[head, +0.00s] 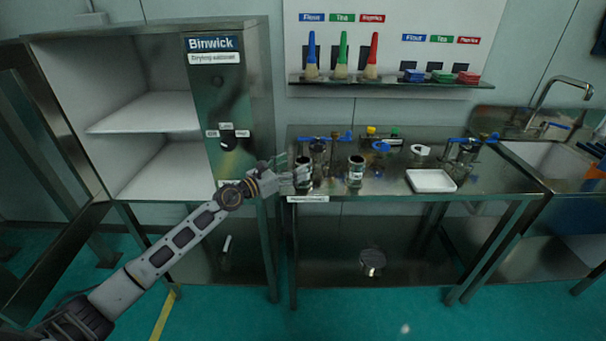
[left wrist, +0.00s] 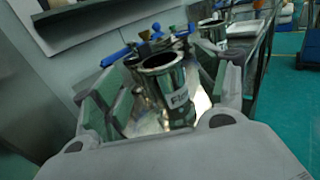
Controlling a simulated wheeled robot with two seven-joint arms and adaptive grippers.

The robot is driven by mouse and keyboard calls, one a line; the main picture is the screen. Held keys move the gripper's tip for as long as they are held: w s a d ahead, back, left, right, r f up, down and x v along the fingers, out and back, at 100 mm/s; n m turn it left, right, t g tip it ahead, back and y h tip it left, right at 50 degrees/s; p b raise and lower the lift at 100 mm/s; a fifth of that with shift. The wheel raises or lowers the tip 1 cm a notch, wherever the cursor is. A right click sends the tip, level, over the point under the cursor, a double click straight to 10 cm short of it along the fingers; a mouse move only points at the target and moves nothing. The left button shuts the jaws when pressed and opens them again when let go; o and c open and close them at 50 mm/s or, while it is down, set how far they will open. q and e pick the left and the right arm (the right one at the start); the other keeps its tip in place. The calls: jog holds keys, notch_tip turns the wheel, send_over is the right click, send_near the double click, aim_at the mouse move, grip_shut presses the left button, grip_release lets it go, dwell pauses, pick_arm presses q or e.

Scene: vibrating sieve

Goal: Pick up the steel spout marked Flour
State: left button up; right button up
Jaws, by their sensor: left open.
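The steel spout marked Flour (left wrist: 160,78) is a shiny flanged cylinder with a white label, partly cut off to "Flo", in the left wrist view. It stands on the steel table, and in the head view the spout (head: 304,172) is at the table's left end. My left gripper (left wrist: 160,105) is open, with one finger on each side of the spout; I cannot tell whether either touches it. In the head view the left gripper (head: 288,176) reaches the spout from the left. My right gripper is not in view.
A second steel spout (head: 355,171) stands to the right. Behind are clamps with blue handles (head: 381,147). A white tray (head: 432,181) lies further right on the table (head: 400,195). The Binwick cabinet (head: 215,80) stands close on the left.

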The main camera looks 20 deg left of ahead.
aim_at(297, 166)
pick_arm(q)
jog(key=shift+w, duration=0.1)
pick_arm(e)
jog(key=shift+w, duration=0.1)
pick_arm(q)
jog(key=shift+f+x, duration=0.15)
jog(key=shift+x, duration=0.6)
jog(key=shift+f+x, duration=0.15)
jog(key=shift+x, duration=0.6)
jog(key=shift+w+d, duration=0.4)
jog(key=shift+w, duration=0.15)
jog(key=shift+w+d, duration=0.2)
jog(key=shift+w, duration=0.15)
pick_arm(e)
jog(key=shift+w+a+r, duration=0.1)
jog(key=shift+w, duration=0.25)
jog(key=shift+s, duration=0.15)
pick_arm(q)
jog(key=c, duration=1.3)
jog(key=shift+r, duration=0.15)
